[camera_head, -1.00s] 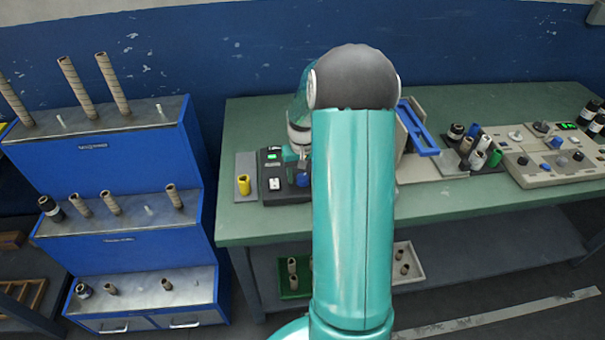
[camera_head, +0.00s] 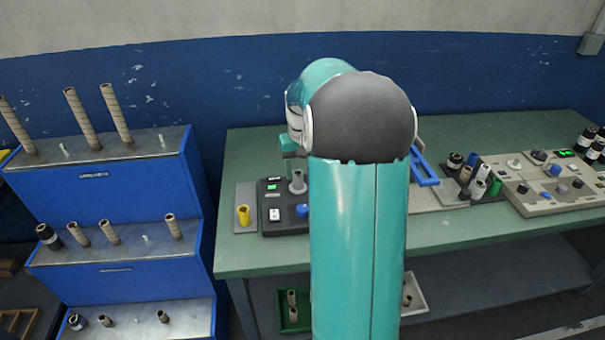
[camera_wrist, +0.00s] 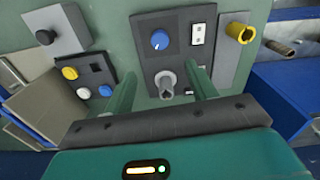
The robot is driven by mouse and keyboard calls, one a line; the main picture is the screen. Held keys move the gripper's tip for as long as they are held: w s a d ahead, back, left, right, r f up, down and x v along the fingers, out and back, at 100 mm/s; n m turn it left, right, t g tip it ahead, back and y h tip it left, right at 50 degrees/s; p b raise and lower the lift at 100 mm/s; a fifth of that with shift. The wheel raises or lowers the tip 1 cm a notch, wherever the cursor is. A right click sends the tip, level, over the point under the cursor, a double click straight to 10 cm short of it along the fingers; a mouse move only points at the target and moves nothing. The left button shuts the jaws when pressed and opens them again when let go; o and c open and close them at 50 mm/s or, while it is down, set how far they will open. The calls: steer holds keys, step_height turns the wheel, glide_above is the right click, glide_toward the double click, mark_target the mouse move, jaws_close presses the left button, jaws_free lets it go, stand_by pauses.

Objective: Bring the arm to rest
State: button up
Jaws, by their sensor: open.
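My gripper (camera_wrist: 163,88) is open in the wrist view, its two green fingers apart with nothing gripped. It points down over a dark control box (camera_wrist: 150,22) with a blue knob and a white switch. A grey spindle (camera_wrist: 166,84) shows between the fingers; I cannot tell how far below them it is. In the head view my teal arm rises in the middle and bends toward the bench, and hides most of the gripper. The control box (camera_head: 270,190), with a green display, and the spindle (camera_head: 298,182) show left of the arm.
A yellow cup-like piece (camera_head: 243,215) stands on a grey plate left of the box. The green bench (camera_head: 450,235) holds a blue frame (camera_head: 425,167) and a beige control panel (camera_head: 545,200) at right. A blue stepped rack (camera_head: 130,195) with several rolls stands left of the bench.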

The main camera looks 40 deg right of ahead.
stand_by(0.4)
steer(key=s+a+r+n+t+h, duration=0.1)
steer(key=s+a+r, duration=0.1)
steer(key=a+r, duration=0.5)
steer(key=s+a+r+n+t, duration=0.1)
steer(key=s+a+r+n, duration=0.15)
steer(key=a, duration=0.85)
steer(key=s+a+r+n+t, duration=0.1)
steer(key=s+a+n+t, duration=0.1)
steer(key=s+a, duration=0.9)
steer(key=shift+s+a+t+y, duration=0.4)
steer(key=shift+a+t, duration=0.3)
steer(key=shift+a, duration=0.1)
steer(key=shift+o, duration=0.6)
steer(key=shift+s+a+f, duration=0.1)
steer(key=shift+s+a, duration=0.15)
steer(key=shift+s, duration=0.05)
steer(key=o, duration=0.4)
steer(key=shift+s, duration=0.1)
steer(key=o, duration=0.4)
steer(key=shift+a, duration=0.1)
